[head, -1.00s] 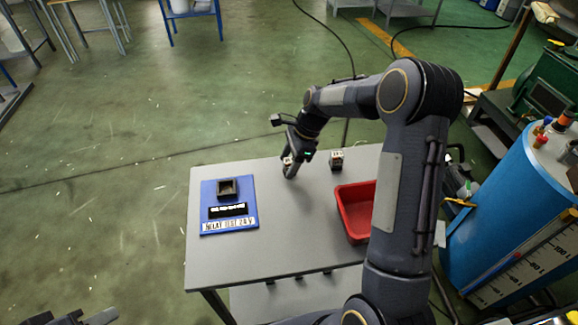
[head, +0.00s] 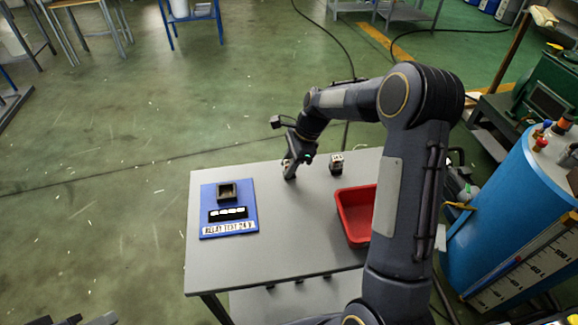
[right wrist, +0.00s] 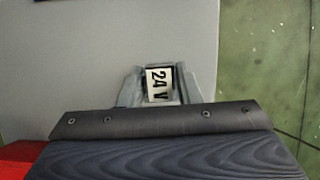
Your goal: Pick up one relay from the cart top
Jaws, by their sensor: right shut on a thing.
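My right gripper (head: 289,175) is low over the far part of the grey cart top (head: 285,235). It is shut on a relay, a small block with a white "24 V" label (right wrist: 159,84), which sits between the two grey fingers in the right wrist view. In the head view the fingers mostly hide this relay, and I cannot tell whether it still touches the cart. A second relay (head: 336,163) stands upright on the cart to the right of the gripper. My left gripper (head: 85,320) shows only partly at the bottom left corner; its jaws are unclear.
A blue relay test board (head: 248,220) with a dark square socket (head: 227,191) lies on the cart's left side. A red bin (head: 350,222) stands to the right, partly behind my right arm. A blue tank (head: 500,205) stands beyond the cart's right side. The cart's middle is clear.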

